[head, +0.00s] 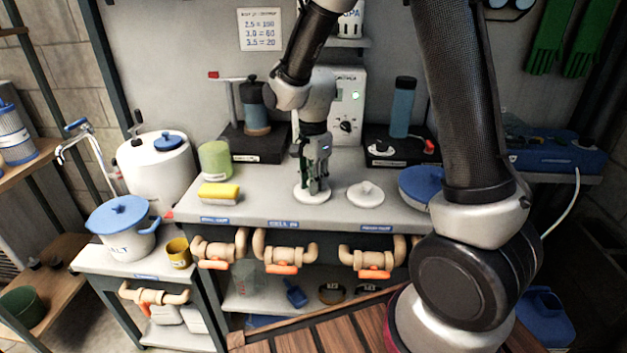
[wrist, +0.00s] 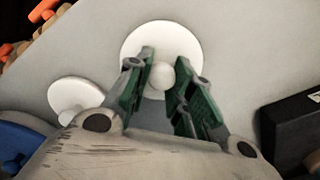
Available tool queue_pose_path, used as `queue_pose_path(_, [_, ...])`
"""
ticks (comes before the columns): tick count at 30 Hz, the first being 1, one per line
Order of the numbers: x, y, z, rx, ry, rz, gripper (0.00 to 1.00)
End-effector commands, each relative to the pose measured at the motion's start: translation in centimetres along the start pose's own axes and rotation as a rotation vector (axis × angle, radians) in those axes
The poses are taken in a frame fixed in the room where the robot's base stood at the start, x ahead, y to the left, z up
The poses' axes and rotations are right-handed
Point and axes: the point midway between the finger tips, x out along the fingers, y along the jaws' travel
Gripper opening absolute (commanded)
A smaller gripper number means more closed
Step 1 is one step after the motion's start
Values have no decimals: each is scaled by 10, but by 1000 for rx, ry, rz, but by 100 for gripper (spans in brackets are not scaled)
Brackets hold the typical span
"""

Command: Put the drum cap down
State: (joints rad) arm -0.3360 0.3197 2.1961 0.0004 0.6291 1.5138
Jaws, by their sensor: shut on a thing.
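A round white cap with a ball knob, which I take as the drum cap (head: 312,197), is below my gripper (head: 314,188), over the grey worktop (head: 262,200). In the wrist view the green fingers of my gripper (wrist: 163,88) are shut on the knob of the drum cap (wrist: 160,38), one on each side. The cap looks level and at or very near the worktop surface; I cannot tell whether it touches. A second white knobbed cap (head: 365,195) lies just to the right. It also shows in the wrist view (wrist: 76,95), at left.
A yellow sponge (head: 219,192) and a green jar (head: 214,160) stand to the left. A blue lid (head: 422,184) lies to the right. Dark stands with a blue-grey bottle (head: 403,108) and a pump (head: 256,108) are behind. The worktop's front edge is close.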

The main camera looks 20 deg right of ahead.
Motion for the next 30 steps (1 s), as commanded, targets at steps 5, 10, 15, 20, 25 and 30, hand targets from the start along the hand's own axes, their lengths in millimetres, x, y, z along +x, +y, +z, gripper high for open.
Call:
queue_pose_path(5, [0,0,0,0,0,-1,0])
queue_pose_path(10, [2,0,0,0,0,-1,26])
queue_pose_path(15, [2,0,0,0,0,-1,44])
queue_pose_path(20, [2,0,0,0,0,-1,44])
queue_pose_path(25, [-5,0,0,0,0,-1,44])
queue_pose_path(30, [-36,-2,0,0,0,-7,44])
